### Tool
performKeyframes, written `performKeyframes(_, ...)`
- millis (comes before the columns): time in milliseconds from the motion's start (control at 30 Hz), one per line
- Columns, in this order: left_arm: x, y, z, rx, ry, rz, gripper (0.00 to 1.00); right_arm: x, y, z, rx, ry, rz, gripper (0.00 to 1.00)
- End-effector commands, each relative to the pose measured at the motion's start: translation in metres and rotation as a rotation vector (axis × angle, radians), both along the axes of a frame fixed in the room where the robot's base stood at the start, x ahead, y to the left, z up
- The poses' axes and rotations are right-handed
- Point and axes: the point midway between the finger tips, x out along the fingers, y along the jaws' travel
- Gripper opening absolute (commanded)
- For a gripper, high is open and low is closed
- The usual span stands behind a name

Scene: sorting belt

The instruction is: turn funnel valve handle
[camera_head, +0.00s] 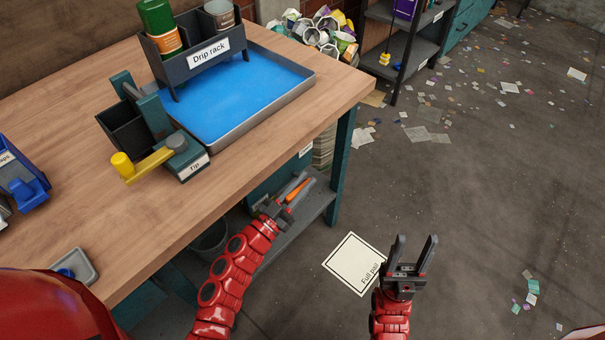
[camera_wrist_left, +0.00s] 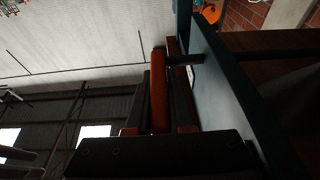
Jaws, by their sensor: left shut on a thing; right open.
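An orange handle (camera_head: 297,189), seemingly the funnel valve handle, shows just below the table's front edge. My left gripper (camera_head: 302,183) is shut on this handle, with its fingers on either side. In the left wrist view the orange handle (camera_wrist_left: 158,92) lies between the dark fingers, close to a teal panel (camera_wrist_left: 222,90). The rest of the valve and the funnel cannot be made out. My right gripper (camera_head: 417,240) is open and empty above the floor, right of the table.
The wooden table (camera_head: 80,90) holds a blue-floored tray (camera_head: 235,95) with a "Drip rack" (camera_head: 208,58) and a "TIP" device with a yellow-knobbed lever (camera_head: 150,162). A lower shelf (camera_head: 300,220) runs beneath. A "Full pail" floor mat (camera_head: 350,262) is bare. Paper scraps litter the floor.

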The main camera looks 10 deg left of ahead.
Motion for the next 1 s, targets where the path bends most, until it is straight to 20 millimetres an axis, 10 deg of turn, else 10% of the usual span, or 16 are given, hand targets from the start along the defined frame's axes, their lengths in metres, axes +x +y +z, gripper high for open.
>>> performKeyframes(600,0.004,-0.005,0.016,0.182,0.249,-0.004,0.0,0.0,0.0,0.147,0.0,0.0,0.0,0.5)
performKeyframes(1000,0.005,-0.005,0.006,0.23,0.311,-0.002,0.0,0.0,0.0,0.171,0.0,0.0,0.0,0.5)
